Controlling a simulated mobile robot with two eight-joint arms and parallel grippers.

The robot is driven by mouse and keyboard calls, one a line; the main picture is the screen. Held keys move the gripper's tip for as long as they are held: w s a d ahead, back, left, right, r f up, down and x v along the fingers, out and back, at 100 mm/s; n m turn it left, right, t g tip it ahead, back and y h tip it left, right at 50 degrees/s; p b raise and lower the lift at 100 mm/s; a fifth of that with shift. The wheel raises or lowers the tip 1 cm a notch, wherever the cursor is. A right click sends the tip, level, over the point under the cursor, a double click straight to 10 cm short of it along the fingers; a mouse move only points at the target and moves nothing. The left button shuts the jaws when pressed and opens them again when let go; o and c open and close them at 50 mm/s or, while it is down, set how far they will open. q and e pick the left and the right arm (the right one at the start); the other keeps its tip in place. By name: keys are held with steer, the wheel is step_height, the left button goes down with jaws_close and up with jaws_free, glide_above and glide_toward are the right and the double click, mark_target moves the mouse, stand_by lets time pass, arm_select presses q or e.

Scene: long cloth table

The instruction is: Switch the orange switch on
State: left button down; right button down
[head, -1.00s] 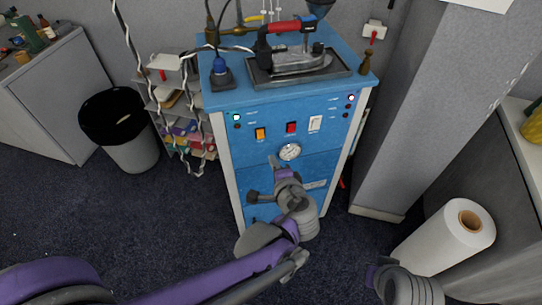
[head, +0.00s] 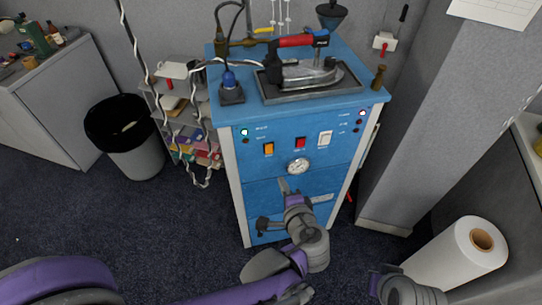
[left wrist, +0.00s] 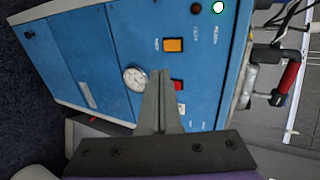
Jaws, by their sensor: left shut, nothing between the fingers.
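The orange switch (head: 268,149) is on the upper front of the blue machine (head: 262,190), left of a red switch (head: 300,143) and a white switch (head: 325,138). In the left wrist view the orange switch (left wrist: 173,45) is clear of the fingers, and the red switch (left wrist: 178,85) is partly behind them. My left gripper (head: 284,184) is shut and empty, in front of the panel below the round gauge (head: 298,166). It also shows in the left wrist view (left wrist: 160,75). My right gripper (head: 376,276) is at the lower right, only partly in view; its fingers cannot be made out.
An iron (head: 305,72) rests on a tray on top of the machine. A grey pillar (head: 405,150) stands close on the right, with a white roll (head: 455,262) in front. A black-lined bin (head: 125,140) and a shelf rack (head: 180,120) stand left.

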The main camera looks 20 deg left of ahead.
arm_select(q)
glide_toward(269, 153)
steer(key=x, duration=0.5)
steer(key=shift+x, duration=0.8)
steer(key=shift+f, duration=0.1)
steer(key=shift+s, duration=0.1)
